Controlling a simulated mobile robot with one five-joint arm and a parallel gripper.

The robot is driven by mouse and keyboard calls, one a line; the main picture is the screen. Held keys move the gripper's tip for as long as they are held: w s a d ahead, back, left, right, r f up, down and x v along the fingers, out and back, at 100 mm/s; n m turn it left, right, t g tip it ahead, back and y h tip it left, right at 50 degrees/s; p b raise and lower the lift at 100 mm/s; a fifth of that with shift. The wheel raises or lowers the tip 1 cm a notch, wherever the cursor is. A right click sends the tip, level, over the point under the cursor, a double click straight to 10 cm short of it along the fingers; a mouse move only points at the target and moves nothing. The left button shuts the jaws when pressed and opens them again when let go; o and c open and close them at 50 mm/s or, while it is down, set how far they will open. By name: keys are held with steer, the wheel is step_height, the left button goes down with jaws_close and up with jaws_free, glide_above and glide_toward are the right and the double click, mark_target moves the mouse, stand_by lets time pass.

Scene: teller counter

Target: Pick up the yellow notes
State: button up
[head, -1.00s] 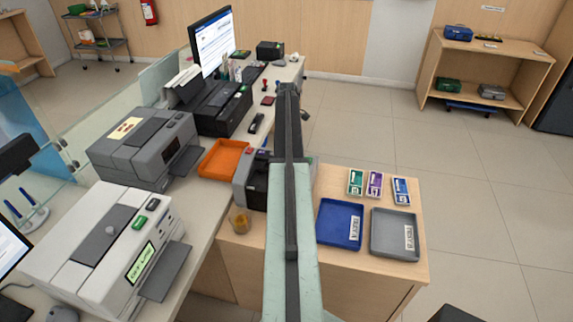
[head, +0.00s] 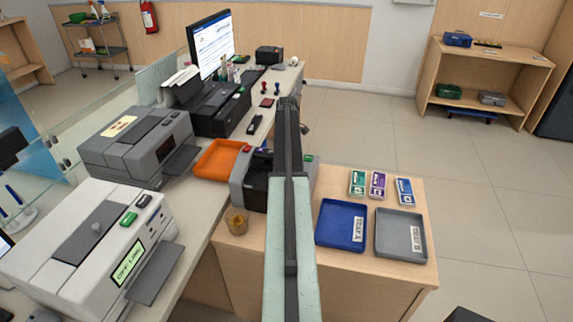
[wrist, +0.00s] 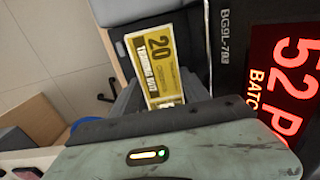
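The yellow notes (wrist: 160,60) show in the wrist view as a banded yellow piece marked "20" and "TRAINING NOTE". They lie at a tilt in the dark grey and black machine with a red lit display (wrist: 292,75). My gripper (wrist: 160,88) is in front of them, its dark fingers apart, one on each side of the notes' lower end. I cannot see a finger pressed on them. In the head view my arm hides the gripper and the notes, over the grey note machine (head: 249,184).
Blue tray A (head: 341,224) and grey tray B (head: 401,235) lie on the wooden side counter (head: 330,270). Green (head: 357,183), purple (head: 378,185) and blue (head: 404,191) note packs lie behind them. An orange tray (head: 215,160) and a small amber pot (head: 237,222) stand left of the arm.

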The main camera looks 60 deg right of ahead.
steer(key=c, duration=0.7)
step_height(320, 180, up, 10)
steer(key=p, duration=1)
